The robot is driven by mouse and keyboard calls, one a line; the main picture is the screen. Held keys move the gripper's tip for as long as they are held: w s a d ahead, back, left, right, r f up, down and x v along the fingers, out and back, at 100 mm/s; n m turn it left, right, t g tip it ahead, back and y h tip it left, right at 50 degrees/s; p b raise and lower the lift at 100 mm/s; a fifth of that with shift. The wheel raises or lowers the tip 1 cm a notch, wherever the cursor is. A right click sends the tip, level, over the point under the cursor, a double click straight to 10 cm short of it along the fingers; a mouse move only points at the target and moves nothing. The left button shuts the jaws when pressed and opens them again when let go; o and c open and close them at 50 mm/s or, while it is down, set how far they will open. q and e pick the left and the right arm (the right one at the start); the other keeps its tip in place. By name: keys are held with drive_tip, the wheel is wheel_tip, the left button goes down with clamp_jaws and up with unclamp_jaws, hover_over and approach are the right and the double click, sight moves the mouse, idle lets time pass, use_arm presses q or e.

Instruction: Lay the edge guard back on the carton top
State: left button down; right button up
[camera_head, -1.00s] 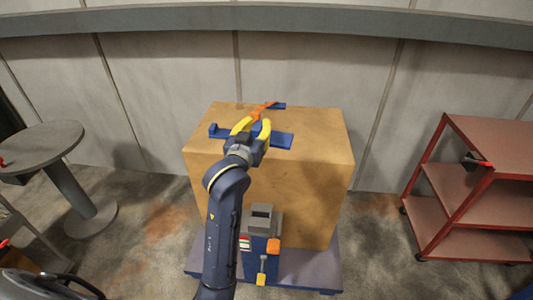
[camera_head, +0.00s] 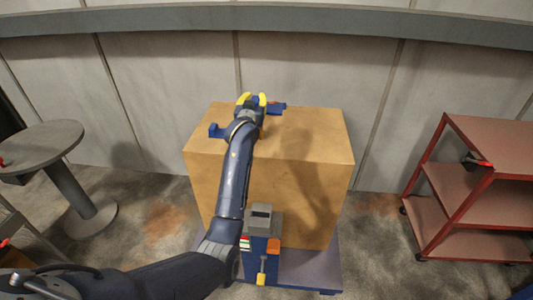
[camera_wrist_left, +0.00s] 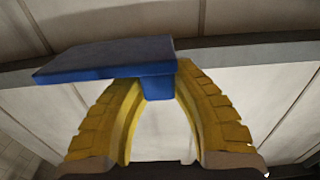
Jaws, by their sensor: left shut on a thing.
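My left gripper (camera_head: 252,98) is above the back of the carton top (camera_head: 300,125), its yellow fingers pointing away from me. In the left wrist view the fingers (camera_wrist_left: 160,85) are closed on the tab of a blue flat piece, which I take for the edge guard (camera_wrist_left: 105,58). Its plate juts to the left past the fingertips. In the head view the gripper mostly hides what it holds. A blue piece (camera_head: 277,107) shows just right of the fingers; I cannot tell whether it is the held one. Another blue piece (camera_head: 215,131) sits at the carton's left edge. My right gripper is out of view.
The carton stands on a low blue-grey platform (camera_head: 305,270), with a grey and blue device (camera_head: 260,222) before it. A round grey table (camera_head: 40,145) is at left, a red shelf cart (camera_head: 490,150) at right. A wall is close behind.

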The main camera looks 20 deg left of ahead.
use_arm(q)
drive_tip(key=shift+f, duration=0.1)
wheel_tip(320, 180, down, 20)
drive_tip(key=shift+r, duration=0.25)
idle(0.8)
drive_tip(key=shift+f, duration=0.1)
drive_tip(key=c, duration=1.2)
unclamp_jaws()
drive_tip(key=shift+f, duration=0.15)
drive_tip(key=v, duration=1.6)
drive_tip(key=shift+s, duration=0.3)
drive_tip(key=shift+o, duration=0.8)
drive_tip(key=shift+s, duration=0.45)
